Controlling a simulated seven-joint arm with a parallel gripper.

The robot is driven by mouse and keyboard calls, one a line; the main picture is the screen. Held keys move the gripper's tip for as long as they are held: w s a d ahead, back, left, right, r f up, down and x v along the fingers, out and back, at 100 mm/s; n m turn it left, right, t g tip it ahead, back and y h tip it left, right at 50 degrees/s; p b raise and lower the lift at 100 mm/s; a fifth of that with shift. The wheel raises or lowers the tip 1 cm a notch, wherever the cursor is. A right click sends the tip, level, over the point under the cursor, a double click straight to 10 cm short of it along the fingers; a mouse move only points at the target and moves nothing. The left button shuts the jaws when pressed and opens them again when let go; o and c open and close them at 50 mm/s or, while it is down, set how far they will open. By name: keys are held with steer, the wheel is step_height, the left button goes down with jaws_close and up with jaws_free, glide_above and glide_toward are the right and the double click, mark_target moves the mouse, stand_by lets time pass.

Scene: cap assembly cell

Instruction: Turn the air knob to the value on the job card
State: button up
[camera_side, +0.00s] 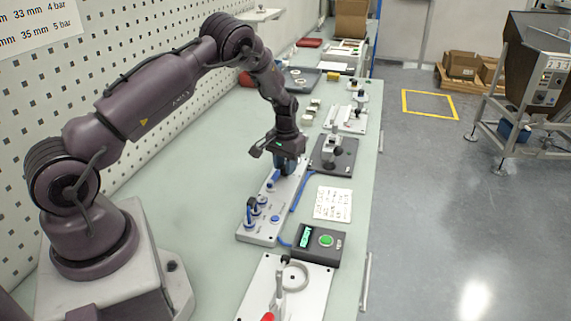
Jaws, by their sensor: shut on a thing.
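The grey air panel (259,236) lies lengthwise on the bench, with several blue fittings along it. My gripper (286,169) points down at the panel's far end. It is shut on a blue part there, which looks like the air knob; the fingers mostly hide it, and its pointer and scale cannot be read. The white job card (333,203) lies flat to the right of the panel. Its handwriting is too small to read.
A dark fixture (334,155) stands right of my gripper. A white plate (262,285) with a clamp is nearer. The left bench is clear.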

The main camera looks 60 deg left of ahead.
steer(key=shift+n, duration=1.6)
steer(key=o, duration=0.9)
steer(key=shift+o, duration=0.2)
step_height(320, 180, up, 13)
